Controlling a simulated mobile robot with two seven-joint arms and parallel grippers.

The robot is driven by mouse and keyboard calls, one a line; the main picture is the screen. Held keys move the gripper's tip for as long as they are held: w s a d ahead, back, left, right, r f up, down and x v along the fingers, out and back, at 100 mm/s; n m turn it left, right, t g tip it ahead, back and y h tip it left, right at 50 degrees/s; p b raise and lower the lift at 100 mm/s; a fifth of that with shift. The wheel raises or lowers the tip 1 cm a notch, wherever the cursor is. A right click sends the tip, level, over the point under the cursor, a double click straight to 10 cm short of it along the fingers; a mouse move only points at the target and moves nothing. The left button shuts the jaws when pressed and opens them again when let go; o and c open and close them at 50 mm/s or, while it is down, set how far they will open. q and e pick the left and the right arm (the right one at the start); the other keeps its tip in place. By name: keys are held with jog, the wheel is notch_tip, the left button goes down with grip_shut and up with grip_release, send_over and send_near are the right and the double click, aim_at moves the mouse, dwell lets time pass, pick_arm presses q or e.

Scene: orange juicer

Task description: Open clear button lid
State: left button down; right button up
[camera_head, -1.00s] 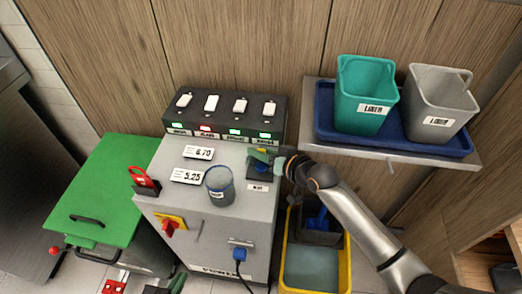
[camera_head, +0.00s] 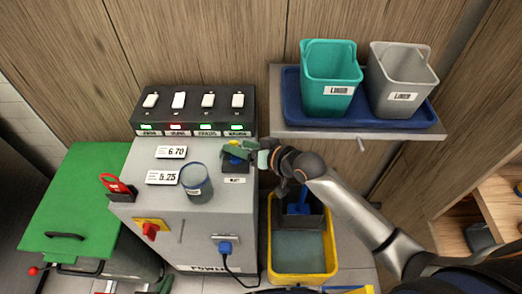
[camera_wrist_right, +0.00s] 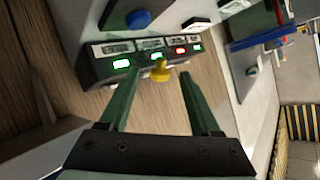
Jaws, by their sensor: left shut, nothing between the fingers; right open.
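The dark button box (camera_head: 236,167) sits at the right of the grey machine top, and its blue button (camera_head: 233,158) also shows in the right wrist view (camera_wrist_right: 138,19). A small yellow knob (camera_head: 235,143) is by the box; in the wrist view the knob (camera_wrist_right: 160,72) appears between my right fingers. I cannot make out the clear lid itself or its angle. My right gripper (camera_head: 233,150) is at the box; its green fingers (camera_wrist_right: 152,85) are apart, and contact with the knob cannot be told. My left gripper (camera_head: 162,286) shows only partly at the bottom edge, shut and empty.
A switch panel (camera_head: 192,112) stands behind the box. A shelf at right holds a blue tray (camera_head: 400,122) with teal (camera_head: 330,80) and grey (camera_head: 398,80) buckets. A yellow bin (camera_head: 333,250) is below.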

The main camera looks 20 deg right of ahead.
jog(key=v, duration=0.9)
jog(key=shift+c, duration=0.2)
